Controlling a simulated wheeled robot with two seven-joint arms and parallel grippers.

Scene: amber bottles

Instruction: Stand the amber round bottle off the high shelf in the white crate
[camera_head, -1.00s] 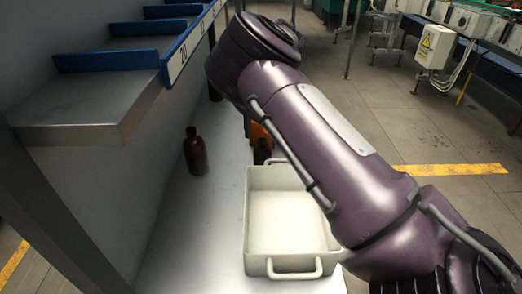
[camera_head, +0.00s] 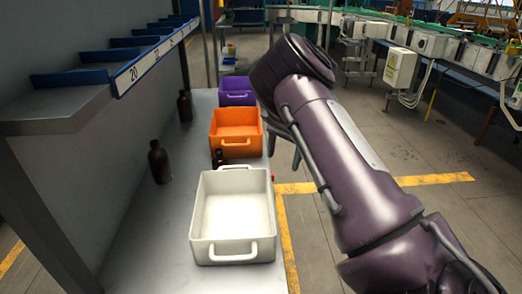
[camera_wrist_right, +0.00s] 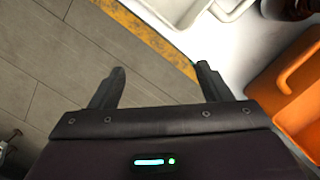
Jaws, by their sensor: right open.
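The white crate (camera_head: 235,215) stands empty on the lower grey counter in the head view; part of it shows at the top of the wrist view (camera_wrist_right: 190,10). No bottle shows on the visible part of the high shelf (camera_head: 60,108). Dark amber bottles stand on the counter: one by the wall (camera_head: 159,164), one farther back (camera_head: 185,108), and one between the white and orange crates (camera_head: 219,158). My right gripper (camera_head: 288,135) is open and empty, right of the orange crate; its spread fingers also show in the wrist view (camera_wrist_right: 160,72). My left gripper is out of view.
An orange crate (camera_head: 235,132) and a purple crate (camera_head: 238,98) stand behind the white one. Blue dividers and a numbered strip (camera_head: 150,60) edge the shelf, which overhangs the counter's left side. Open floor with yellow lines (camera_head: 430,179) lies to the right.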

